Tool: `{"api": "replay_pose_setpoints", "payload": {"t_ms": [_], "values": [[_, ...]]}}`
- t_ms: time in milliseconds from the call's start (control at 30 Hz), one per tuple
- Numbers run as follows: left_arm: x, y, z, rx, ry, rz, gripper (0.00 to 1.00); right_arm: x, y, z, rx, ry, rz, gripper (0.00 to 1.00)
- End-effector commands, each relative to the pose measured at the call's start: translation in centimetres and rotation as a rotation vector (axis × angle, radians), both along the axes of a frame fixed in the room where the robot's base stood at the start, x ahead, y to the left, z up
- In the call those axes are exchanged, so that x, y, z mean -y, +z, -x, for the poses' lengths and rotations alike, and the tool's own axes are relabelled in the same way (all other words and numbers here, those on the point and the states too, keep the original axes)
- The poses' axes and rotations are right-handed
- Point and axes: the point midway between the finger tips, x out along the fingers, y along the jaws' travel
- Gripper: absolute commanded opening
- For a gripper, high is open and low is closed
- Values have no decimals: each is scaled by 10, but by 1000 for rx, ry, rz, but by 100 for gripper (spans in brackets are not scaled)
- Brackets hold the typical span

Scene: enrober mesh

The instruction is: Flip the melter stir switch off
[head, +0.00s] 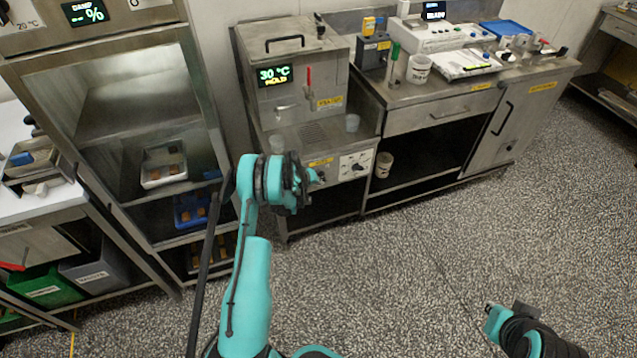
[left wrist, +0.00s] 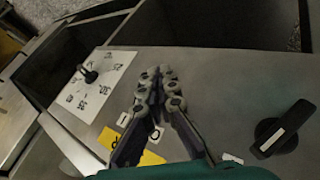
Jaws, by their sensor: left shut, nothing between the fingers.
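The melter (head: 295,85) is a steel cabinet with a lit display reading 30 °C HOLD. Its front control panel (head: 340,166) has a yellow label and a white dial plate. My left gripper (head: 316,178) is at the left part of this panel. In the left wrist view my left gripper (left wrist: 160,80) is shut and empty, with its fingertips together over the steel panel.
In the left wrist view a black rotary knob (left wrist: 283,128) is right of the fingers and a numbered dial plate (left wrist: 98,84) is left. A clear cup (head: 352,122) stands on the melter's ledge. A rack (head: 100,120) with trays is at left. The floor is clear.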

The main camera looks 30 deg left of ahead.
Motion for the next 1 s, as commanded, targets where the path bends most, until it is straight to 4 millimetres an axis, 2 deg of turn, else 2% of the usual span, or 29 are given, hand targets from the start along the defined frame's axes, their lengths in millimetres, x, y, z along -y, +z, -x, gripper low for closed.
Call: {"api": "replay_pose_setpoints", "payload": {"t_ms": [567,1000], "values": [[2,1,-3,1,0,1,0,0,0,0,0,0,0,0],[4,18,-4,4,-1,3,0,0,5,0,0,0,0,0]]}}
